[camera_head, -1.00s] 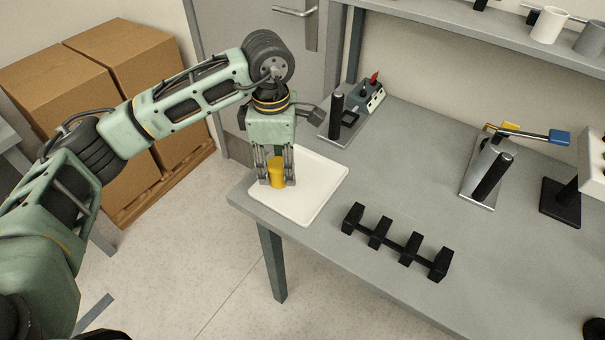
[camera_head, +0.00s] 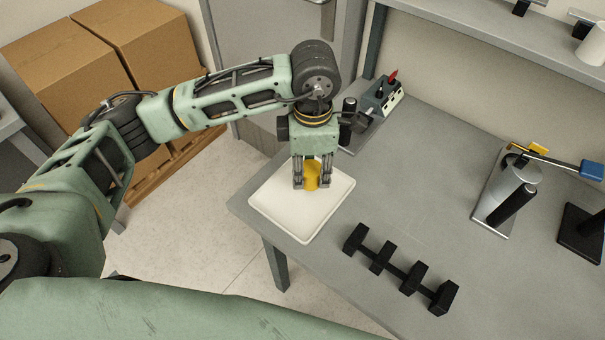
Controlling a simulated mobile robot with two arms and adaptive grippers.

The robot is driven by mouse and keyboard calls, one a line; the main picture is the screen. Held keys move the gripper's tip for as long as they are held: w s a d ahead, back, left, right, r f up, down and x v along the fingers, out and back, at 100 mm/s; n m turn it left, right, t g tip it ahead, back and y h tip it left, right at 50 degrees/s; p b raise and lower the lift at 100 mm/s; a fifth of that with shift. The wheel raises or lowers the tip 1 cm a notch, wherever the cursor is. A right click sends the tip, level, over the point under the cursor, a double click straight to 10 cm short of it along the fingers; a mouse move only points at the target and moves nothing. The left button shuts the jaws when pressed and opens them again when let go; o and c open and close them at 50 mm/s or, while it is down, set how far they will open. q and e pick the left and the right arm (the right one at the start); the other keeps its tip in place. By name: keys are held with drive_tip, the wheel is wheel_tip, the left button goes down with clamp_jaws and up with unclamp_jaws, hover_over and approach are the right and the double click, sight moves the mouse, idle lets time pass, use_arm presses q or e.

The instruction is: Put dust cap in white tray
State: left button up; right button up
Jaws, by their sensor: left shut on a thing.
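The dust cap (camera_head: 312,174) is a small yellow cylinder, held upright between the fingers of my left gripper (camera_head: 312,184). The gripper points down and is shut on the cap. Both are over the back part of the white tray (camera_head: 290,217), which lies on the grey table's left end. I cannot tell whether the cap touches the tray floor. My right gripper is not in view.
A black rack (camera_head: 398,267) with several blocks lies on the grey table (camera_head: 420,190) right of the tray. A device with a red lever (camera_head: 382,97) stands behind my gripper. A clamp-like tool with a blue end (camera_head: 510,190) stands at the right. The table's middle is clear.

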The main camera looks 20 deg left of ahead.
use_arm(q)
drive_tip(key=shift+s+a+f, duration=0.25)
drive_tip(key=shift+a+f, duration=0.45)
drive_tip(key=shift+a, duration=0.1)
wheel_tip(320, 180, down, 3)
drive_tip(key=shift+f+p, duration=0.15)
drive_tip(key=shift+p, duration=0.75)
drive_tip(key=shift+w+f, duration=0.1)
drive_tip(key=shift+f, duration=0.2)
drive_tip(key=o, duration=0.5)
drive_tip(key=shift+b, duration=0.3)
drive_tip(key=shift+c, duration=0.2)
drive_tip(key=o, duration=0.5)
drive_tip(key=shift+c, duration=0.2)
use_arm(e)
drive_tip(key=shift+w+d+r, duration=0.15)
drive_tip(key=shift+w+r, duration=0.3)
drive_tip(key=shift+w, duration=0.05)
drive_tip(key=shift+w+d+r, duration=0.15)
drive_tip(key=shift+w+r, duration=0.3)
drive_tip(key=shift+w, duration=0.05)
